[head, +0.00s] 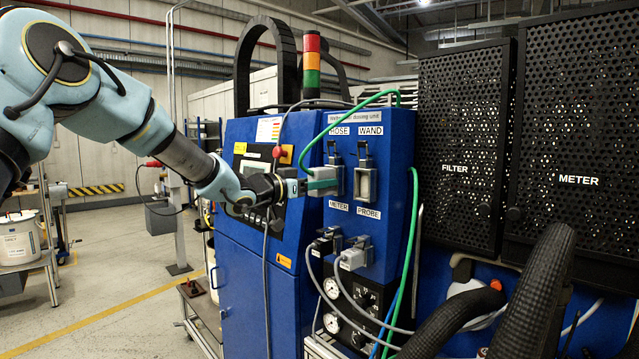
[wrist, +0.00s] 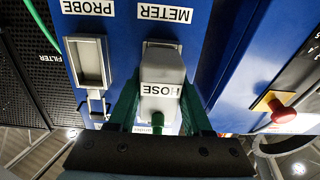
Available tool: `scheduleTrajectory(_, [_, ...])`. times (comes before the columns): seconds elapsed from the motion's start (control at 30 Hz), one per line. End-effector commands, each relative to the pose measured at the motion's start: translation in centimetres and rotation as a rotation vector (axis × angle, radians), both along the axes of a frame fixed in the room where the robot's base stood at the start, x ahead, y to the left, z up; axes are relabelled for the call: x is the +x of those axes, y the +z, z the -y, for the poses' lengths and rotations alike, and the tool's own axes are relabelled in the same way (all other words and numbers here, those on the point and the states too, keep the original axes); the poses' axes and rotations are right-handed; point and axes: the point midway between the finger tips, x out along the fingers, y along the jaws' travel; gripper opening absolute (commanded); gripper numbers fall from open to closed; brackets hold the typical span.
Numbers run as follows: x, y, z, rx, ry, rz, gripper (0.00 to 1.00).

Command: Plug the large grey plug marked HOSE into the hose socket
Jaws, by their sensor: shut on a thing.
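The large grey plug (wrist: 162,88) with a HOSE label is between the green fingers of my gripper (wrist: 160,102) in the wrist view, which appears upside down. In the head view my gripper (head: 320,183) is shut on this plug at the hose socket (head: 336,175), under the HOSE label (head: 340,131). The plug lines up with the socket and its front end is at the panel. The plug and fingers hide most of the socket, so I cannot tell how deep the plug sits. A green cable (head: 345,110) runs up from the plug.
The empty WAND socket (head: 366,184) is just right, with a latch above it. Below, a dark plug (head: 326,243) sits at METER and a grey plug (head: 353,259) at PROBE. A red knob (head: 278,152) is left of the panel; black hoses (head: 535,290) stand at lower right.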

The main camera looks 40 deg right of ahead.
Motion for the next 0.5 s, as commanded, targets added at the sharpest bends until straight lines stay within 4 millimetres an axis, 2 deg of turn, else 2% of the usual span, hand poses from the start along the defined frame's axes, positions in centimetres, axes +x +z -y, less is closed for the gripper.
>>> scheduleTrajectory(0.37, [-0.02,0.11,0.23,-0.002,0.000,0.001,0.00])
scheduleTrajectory(0.4, [-0.03,0.11,0.23,-0.002,0.000,0.001,0.53])
scheduleTrajectory(0.5, [-0.03,0.10,0.23,-0.002,0.000,0.000,0.64])
